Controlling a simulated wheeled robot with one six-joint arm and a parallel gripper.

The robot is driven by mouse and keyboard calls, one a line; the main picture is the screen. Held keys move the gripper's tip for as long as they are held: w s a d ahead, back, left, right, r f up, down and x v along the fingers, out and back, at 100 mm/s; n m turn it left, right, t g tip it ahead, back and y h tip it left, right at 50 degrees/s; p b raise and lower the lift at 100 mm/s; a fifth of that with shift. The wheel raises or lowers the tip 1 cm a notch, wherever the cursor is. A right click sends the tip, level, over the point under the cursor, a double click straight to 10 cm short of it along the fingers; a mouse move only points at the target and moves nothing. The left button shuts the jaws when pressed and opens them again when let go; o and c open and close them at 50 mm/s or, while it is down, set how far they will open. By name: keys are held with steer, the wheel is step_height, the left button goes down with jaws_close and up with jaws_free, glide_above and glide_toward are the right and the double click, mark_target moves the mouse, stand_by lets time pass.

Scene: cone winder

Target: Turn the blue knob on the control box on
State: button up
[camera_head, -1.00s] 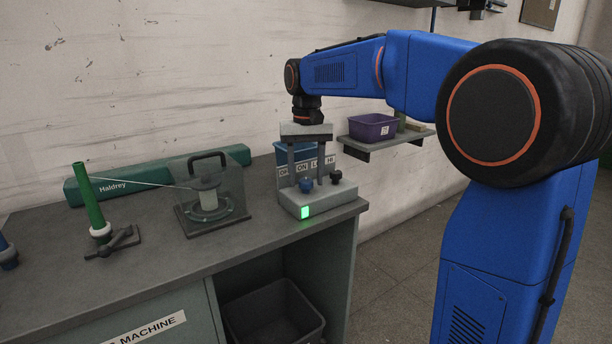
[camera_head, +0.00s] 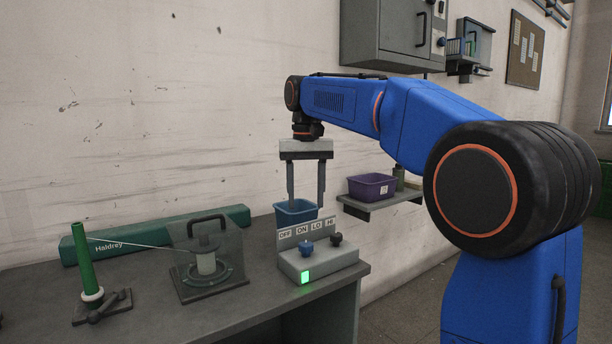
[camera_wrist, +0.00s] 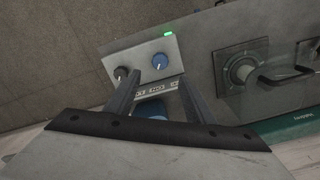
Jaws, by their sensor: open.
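The control box (camera_head: 318,265) sits at the right front corner of the grey bench, with a lit green light (camera_head: 305,277) on its front. Its blue knob (camera_head: 306,248) is at the left and a black knob (camera_head: 336,239) at the right. A label plate (camera_head: 309,232) behind them reads OFF, ON, LO, HI. Both knobs also show in the wrist view, the blue one (camera_wrist: 159,61) beside the black one (camera_wrist: 120,73). My gripper (camera_head: 305,202) points down, open and empty, above and behind the knobs. Which way the blue knob points is too small to tell.
A blue bin (camera_head: 294,213) stands behind the box. Left are a clear-covered winder unit (camera_head: 208,262), a green cone (camera_head: 84,258) on a stand and a green Haldrey rail (camera_head: 160,232). A purple bin (camera_head: 371,187) rests on a wall shelf to the right.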

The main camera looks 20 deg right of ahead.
step_height(320, 180, up, 6)
steer(key=shift+f, duration=0.1)
stand_by(0.4)
steer(key=s+d+f+t, duration=0.2)
steer(key=s+d+f, duration=0.1)
steer(key=s+f, duration=1.2)
steer(key=s+d+f+n+t, duration=0.1)
steer(key=s+d+f, duration=0.3)
steer(key=s+f, duration=1.2)
steer(key=s+t, duration=0.1)
steer(key=s, duration=0.1)
steer(key=shift+s+f+n+t, duration=0.3)
steer(key=shift+t, duration=0.1)
steer(key=shift+d, duration=0.1)
